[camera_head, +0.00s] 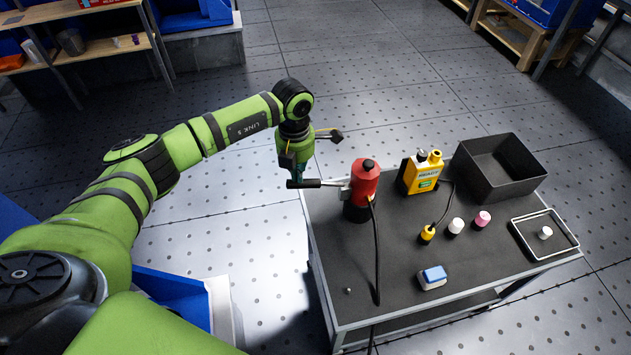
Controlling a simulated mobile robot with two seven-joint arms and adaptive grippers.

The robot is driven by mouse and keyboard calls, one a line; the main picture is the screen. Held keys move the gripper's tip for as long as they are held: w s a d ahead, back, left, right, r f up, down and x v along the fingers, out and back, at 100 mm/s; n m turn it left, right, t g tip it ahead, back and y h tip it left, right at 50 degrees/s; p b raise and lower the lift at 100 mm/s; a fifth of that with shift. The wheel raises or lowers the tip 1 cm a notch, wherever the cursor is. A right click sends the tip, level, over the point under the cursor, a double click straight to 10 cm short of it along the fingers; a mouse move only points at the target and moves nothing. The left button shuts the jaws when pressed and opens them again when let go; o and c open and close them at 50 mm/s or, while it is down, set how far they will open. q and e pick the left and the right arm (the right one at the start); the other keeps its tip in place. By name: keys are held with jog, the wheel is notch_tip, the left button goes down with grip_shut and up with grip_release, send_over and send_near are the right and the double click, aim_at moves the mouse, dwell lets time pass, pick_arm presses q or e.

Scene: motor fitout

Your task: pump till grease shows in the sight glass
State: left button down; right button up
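A red grease pump (365,182) with a black top and dark base stands upright at the back left of the dark-topped table (400,322). Its lever (311,183) sticks out to the left, past the table edge, about level. My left gripper (294,181) points down at the lever's outer end and meets or overlaps it. Its fingertips are too small and dark to show whether they are closed around it. A black hose (377,255) runs from the pump down over the table's front edge. I cannot make out a sight glass. My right gripper is not in view.
A yellow box (421,174) and a black bin (482,183) stand right of the pump. A yellow plug (427,234), white cap (455,226), pink cap (482,219), wire-framed tray (557,252) and blue-white block (433,278) lie on the table. Shelves (100,48) stand far left.

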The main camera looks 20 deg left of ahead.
pick_arm(q)
jog(key=shift+d+f+b, duration=0.1)
jog(key=shift+f+b, duration=0.95)
jog(key=shift+f, duration=0.55)
jog(key=shift+r+p, duration=1.9)
jog(key=shift+r, duration=0.65)
notch_tip(320, 180, up, 5)
jog(key=p, duration=0.3)
jog(key=shift+r, duration=0.2)
